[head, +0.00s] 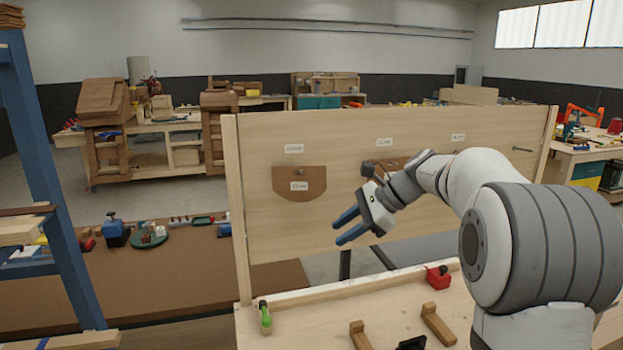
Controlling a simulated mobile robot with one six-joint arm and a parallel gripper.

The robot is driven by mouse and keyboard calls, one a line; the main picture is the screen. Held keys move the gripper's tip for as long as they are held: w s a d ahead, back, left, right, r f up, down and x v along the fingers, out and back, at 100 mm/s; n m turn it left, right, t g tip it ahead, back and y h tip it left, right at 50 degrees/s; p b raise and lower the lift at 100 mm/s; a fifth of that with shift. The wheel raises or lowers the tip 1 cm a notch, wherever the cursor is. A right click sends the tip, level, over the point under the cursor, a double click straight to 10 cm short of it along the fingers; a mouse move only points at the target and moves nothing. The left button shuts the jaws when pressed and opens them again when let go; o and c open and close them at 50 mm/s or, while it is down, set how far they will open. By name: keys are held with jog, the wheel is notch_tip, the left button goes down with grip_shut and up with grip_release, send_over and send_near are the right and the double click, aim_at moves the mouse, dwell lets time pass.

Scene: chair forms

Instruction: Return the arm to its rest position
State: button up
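My arm reaches in from the right of the head view, in front of the upright wooden board (345,228). My gripper (340,228) is at the arm's end, pointing left and slightly down. Its two blue-tipped fingers are apart with nothing between them. It is held above the bench, clear of the bench top. A brown rounded wooden form (300,188) hangs on the board's left part under a white label. A second brown form (388,166) is mostly hidden behind my gripper and wrist. A bare peg (522,149) sticks out at the board's right.
The wooden bench (300,325) below holds a green-handled tool (265,318), a red block (438,277), two wooden blocks and a black item (411,343). A blue shelf post (50,180) stands at left. A brown-topped table (150,285) with tools lies behind.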

jog(key=s+d+f+n+h+b, duration=0.1)
jog(key=s+f+n, duration=0.4)
jog(key=s, duration=0.5)
jog(key=s+d+f+n+t+h+b, duration=0.1)
jog(key=s+d+f+n+h, duration=0.3)
jog(key=s, duration=0.6)
jog(key=s+d+f+n+h+b, duration=0.2)
jog(key=s+f+n+h, duration=0.2)
jog(key=s, duration=0.6)
notch_tip(320, 180, down, 2)
jog(key=n, duration=0.2)
jog(key=shift+d+f+n+t, duration=0.15)
jog(key=shift+d+n+t, duration=0.15)
jog(key=shift+d+t, duration=0.1)
